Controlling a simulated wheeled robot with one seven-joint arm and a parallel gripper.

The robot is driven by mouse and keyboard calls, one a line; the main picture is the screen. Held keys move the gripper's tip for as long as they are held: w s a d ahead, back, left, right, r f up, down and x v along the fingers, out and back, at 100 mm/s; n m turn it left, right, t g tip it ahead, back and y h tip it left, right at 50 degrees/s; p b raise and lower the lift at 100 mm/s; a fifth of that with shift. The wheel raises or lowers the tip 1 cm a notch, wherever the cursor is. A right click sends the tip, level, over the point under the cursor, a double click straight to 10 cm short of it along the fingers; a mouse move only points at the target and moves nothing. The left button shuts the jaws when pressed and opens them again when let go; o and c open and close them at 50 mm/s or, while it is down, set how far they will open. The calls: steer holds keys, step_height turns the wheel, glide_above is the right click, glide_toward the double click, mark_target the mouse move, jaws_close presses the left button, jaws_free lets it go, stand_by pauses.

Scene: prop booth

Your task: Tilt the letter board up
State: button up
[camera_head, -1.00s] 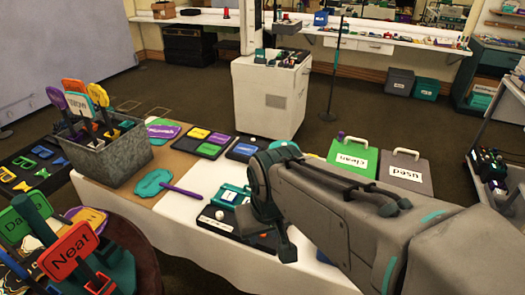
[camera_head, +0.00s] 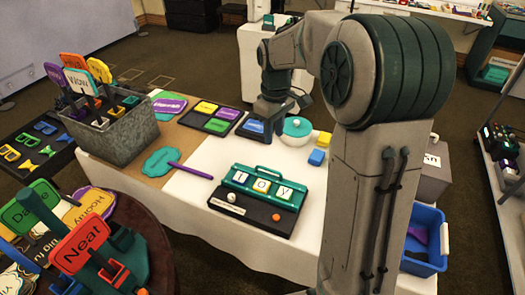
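The letter board (camera_head: 262,196) lies on the white-covered table in front of my arm. It has a black base and a teal panel with a handle at its far edge. Cream tiles reading "toy" sit on the panel. I cannot tell how far the panel is tilted from the base. A white ball and an orange ball rest on the base's front part. My gripper (camera_head: 269,120) points down beyond the board, apart from it, near a small black tray with a blue piece. Its fingers are too small and dark to tell open or shut.
A white bowl with a teal lid (camera_head: 297,130) stands right of my gripper, beside yellow and blue blocks (camera_head: 320,148). A teal paddle (camera_head: 163,161) lies left of the board. A grey bin of signs (camera_head: 122,139) stands at the left. A blue bin (camera_head: 425,246) is at the right.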

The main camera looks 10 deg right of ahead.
steer(key=w+d+f+n+g+y, duration=0.1)
steer(key=w+f+n, duration=0.25)
steer(key=w, duration=0.45)
steer(key=p, duration=0.2)
glide_above(267, 174)
step_height(267, 174, down, 15)
steer(key=shift+f, duration=0.1)
jaws_close()
